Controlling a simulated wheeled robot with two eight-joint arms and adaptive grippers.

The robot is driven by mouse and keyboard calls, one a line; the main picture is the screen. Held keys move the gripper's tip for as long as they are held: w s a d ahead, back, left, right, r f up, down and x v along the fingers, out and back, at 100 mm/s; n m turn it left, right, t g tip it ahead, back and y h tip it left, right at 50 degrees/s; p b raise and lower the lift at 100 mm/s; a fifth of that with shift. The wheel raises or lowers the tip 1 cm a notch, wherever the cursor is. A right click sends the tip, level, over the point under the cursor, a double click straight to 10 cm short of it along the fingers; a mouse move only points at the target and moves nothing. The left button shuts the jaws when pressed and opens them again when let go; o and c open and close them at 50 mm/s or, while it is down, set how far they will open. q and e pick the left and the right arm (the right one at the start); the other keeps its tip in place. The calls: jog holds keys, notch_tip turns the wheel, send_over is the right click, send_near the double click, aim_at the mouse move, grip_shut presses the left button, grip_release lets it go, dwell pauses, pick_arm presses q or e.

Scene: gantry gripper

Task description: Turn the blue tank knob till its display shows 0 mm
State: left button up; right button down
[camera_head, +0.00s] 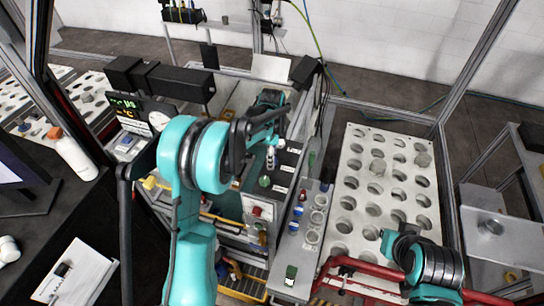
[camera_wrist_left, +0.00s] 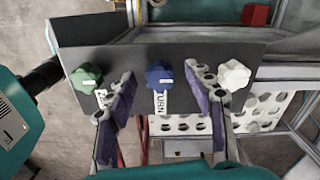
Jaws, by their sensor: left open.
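The blue knob (camera_wrist_left: 158,75) sits in the middle of a dark panel (camera_wrist_left: 125,55) in the left wrist view, above a white label reading TURN. A green knob (camera_wrist_left: 82,76) is to its left and a white knob (camera_wrist_left: 235,75) to its right. My left gripper (camera_wrist_left: 162,84) is open, its purple-padded fingers on either side of the blue knob with gaps to both. In the head view my left gripper (camera_head: 270,140) is over the panel and largely hides the knobs there. I cannot make out a mm reading. My right arm shows at the lower right, its gripper not visible.
A black display (camera_head: 130,107) with green and orange characters stands at the left. A rack with round holes (camera_head: 345,150) fills the right. A narrow strip of capped vials (camera_head: 300,225) lies between. A white bottle (camera_head: 75,155) stands on the dark left bench.

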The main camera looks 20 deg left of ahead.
pick_arm(q)
jog(key=shift+s+f, duration=0.1)
jog(key=shift+f, duration=0.1)
jog(key=shift+c, duration=0.9)
jog(key=c, duration=0.9)
jog(key=shift+c, duration=0.2)
jog(key=shift+n, duration=0.3)
jog(key=shift+c, duration=0.2)
